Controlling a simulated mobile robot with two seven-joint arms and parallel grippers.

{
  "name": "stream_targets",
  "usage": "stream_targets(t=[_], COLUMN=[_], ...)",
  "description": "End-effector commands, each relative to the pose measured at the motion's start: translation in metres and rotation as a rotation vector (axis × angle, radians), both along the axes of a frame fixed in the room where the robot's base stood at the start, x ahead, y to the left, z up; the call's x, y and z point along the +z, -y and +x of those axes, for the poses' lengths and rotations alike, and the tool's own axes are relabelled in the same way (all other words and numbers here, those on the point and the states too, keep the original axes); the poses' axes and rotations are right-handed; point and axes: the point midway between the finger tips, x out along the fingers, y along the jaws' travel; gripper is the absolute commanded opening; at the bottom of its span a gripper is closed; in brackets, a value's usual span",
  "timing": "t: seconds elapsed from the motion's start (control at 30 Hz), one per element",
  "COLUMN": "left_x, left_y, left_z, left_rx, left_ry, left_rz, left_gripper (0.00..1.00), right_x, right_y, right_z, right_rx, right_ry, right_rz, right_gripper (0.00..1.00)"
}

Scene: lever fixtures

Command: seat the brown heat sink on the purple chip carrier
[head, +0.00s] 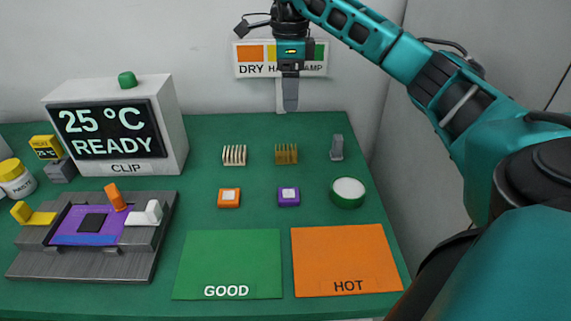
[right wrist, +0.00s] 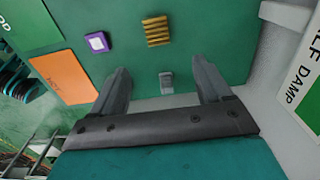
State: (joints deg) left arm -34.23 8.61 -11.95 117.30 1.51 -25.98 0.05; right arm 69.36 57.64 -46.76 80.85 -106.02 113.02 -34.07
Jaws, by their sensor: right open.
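The brown heat sink (head: 286,153), a small finned block, stands on the green bench top near the back. It also shows in the right wrist view (right wrist: 157,31). The purple chip carrier (head: 289,196), a small square with a pale top, lies in front of it, apart from it; the right wrist view shows it too (right wrist: 97,42). My right gripper (head: 290,106) is open and empty, raised near the back wall behind the brown heat sink. In the right wrist view, its two fingers (right wrist: 160,66) are spread wide, pointing toward the bench. My left gripper is not in view.
A cream heat sink (head: 234,155), an orange carrier (head: 229,198), a grey clip (head: 337,150) and a round green pot (head: 348,192) stand nearby. GOOD (head: 226,262) and HOT (head: 345,260) mats lie in front. A lever fixture (head: 160,225) and display box (head: 172,120) are left.

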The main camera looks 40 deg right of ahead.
Motion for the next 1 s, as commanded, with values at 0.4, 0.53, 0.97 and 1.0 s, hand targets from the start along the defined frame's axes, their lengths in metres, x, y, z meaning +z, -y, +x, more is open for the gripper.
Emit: stream_targets(t=[0.4, 0.53, 0.97, 1.0], left_x=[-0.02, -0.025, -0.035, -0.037], left_y=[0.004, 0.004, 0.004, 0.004], left_z=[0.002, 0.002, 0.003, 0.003], left_rx=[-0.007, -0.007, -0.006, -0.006], left_ry=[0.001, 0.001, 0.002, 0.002], left_rz=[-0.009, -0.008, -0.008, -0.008], left_gripper=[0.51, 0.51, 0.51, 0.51], right_x=[-0.058, -0.079, -0.117, -0.124], right_y=[-0.001, -0.001, -0.005, -0.006], right_z=[0.0, 0.0, 0.002, 0.002], right_rx=[0.001, 0.002, 0.001, 0.001], right_ry=[-0.002, 0.0, 0.0, -0.001], right_rz=[0.001, 0.001, 0.001, 0.002], right_gripper=[0.78, 0.78, 0.78, 0.78])
